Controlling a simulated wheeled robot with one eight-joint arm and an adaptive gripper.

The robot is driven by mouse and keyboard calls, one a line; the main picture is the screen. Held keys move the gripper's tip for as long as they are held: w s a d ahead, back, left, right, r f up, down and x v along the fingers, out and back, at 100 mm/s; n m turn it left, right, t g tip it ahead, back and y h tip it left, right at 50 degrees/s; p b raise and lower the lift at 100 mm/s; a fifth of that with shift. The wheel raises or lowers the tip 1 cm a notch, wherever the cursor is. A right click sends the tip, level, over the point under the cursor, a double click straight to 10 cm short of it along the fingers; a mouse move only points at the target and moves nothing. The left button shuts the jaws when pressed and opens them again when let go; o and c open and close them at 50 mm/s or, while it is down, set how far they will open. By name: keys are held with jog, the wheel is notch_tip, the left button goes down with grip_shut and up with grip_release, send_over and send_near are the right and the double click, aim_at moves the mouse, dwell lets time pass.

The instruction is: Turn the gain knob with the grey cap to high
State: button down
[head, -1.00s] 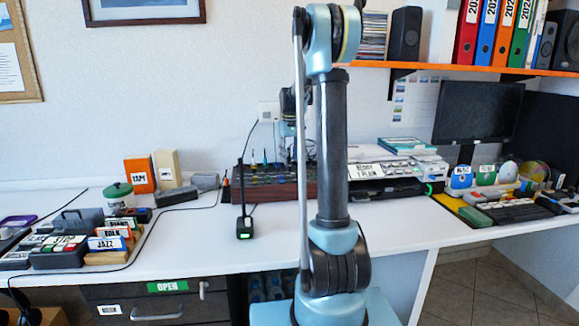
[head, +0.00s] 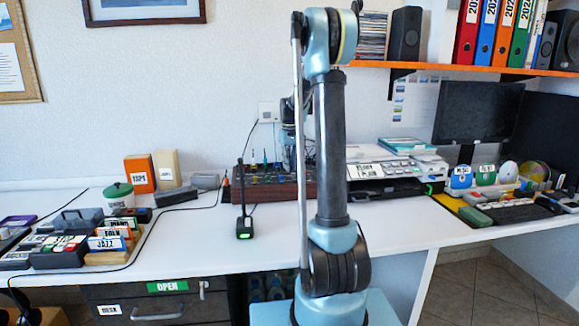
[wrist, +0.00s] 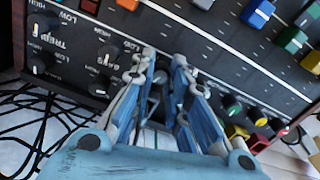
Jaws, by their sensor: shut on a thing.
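The mixer (head: 265,193) is a dark panel with a reddish-brown front, standing against the wall in the head view, partly hidden by my arm. In the wrist view its dark panel (wrist: 205,32) shows tilted, with knobs marked low and high. My gripper (wrist: 163,64) is down at the panel, its blue-grey fingers shut around a knob (wrist: 158,79) that is mostly hidden between them. Its cap colour and pointer direction cannot be made out. A black knob (wrist: 106,55) sits just left of the fingers, with lettering that seems to read gain below it.
More black knobs (wrist: 42,62) stand at the left of the panel. Orange, blue and green slider caps (wrist: 258,13) lie above right. Green, yellow and red knobs (wrist: 258,140) stand close right of the fingers. Black cables (wrist: 35,125) lie at lower left.

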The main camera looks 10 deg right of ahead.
jog(key=shift+m, duration=0.3)
jog(key=shift+m, duration=2.5)
jog(key=c, duration=1.5)
grip_release()
jog(key=shift+r, duration=0.1)
notch_tip(320, 180, up, 12)
jog(key=shift+w+f, duration=0.1)
jog(key=shift+f, duration=0.05)
